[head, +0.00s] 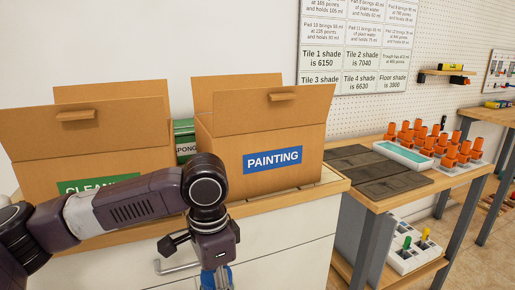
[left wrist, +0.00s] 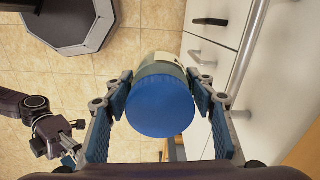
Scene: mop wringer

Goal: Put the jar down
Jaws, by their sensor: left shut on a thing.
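My left gripper (left wrist: 164,85) is shut on the jar, with one blue finger on each side. In the head view my left gripper (head: 215,278) hangs at the bottom edge, in front of the white drawer unit. The jar is mostly cut off there. My right gripper (left wrist: 62,140) seems to show at the left of the left wrist view, and its jaws are unclear.
Open cardboard boxes, PAINTING (head: 268,150) and CLEANING (head: 85,165), stand on the wooden counter (head: 335,190), with a green box (head: 185,135) between.

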